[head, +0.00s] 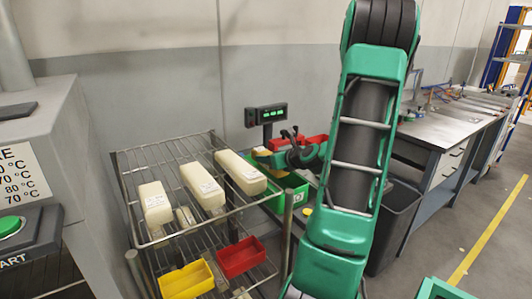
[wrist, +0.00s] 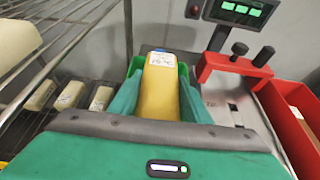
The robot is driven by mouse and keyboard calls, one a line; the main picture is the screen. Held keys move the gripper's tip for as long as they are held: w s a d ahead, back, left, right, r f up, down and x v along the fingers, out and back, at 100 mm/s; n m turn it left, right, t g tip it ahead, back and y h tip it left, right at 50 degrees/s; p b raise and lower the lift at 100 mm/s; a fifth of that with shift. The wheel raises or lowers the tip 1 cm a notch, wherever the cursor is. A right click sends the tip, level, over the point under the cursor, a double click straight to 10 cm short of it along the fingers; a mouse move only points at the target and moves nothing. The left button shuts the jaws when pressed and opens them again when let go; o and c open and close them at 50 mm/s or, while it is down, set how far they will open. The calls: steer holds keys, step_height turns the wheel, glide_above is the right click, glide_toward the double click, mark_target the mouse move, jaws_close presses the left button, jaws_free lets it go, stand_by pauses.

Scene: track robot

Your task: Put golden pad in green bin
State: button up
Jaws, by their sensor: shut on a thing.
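The golden pad (wrist: 159,92) is a long yellow block with a white label at its far end. My gripper (wrist: 160,80) is shut on it, with one green finger along each side. In the head view my gripper (head: 288,156) is left of my arm, with a bit of the yellow pad (head: 262,153) showing. The green bin (head: 298,196) stands below it, right of the wire rack. Bright green edges of the bin (wrist: 184,73) show around the pad's far end in the wrist view. I cannot tell whether the pad is inside or above the bin.
A wire rack (head: 228,209) holds white blocks (head: 203,184), a yellow bin (head: 187,281) and a red bin (head: 241,257). A scale display (head: 267,114) and a red bin (wrist: 297,125) are close by. A dark waste bin (head: 398,225) stands right of my arm.

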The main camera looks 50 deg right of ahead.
steer(key=shift+f, duration=2.8)
steer(key=o, duration=1.1)
